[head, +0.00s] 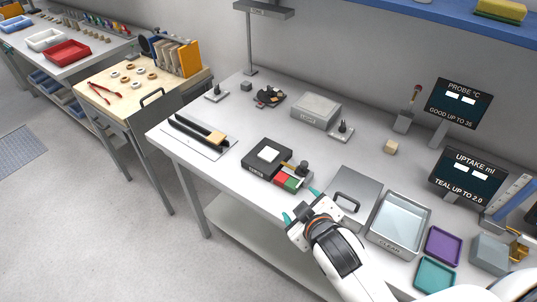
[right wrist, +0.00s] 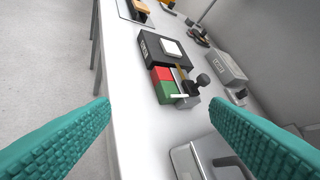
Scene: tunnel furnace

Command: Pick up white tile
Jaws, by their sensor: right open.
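The white tile (head: 268,154) lies flat on top of a black box-like device on the table. It also shows in the right wrist view (right wrist: 172,48), on the same black device (right wrist: 153,48). My right gripper (head: 302,205) is open and empty near the table's front edge, in front of and to the right of the tile, apart from it. My left gripper is not in view.
A block with red and green sections (head: 287,181) and a dark knob stands beside the black device, between it and my gripper. A metal plate with a handle (head: 355,195) and a clear-filled tray (head: 400,222) lie to the right.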

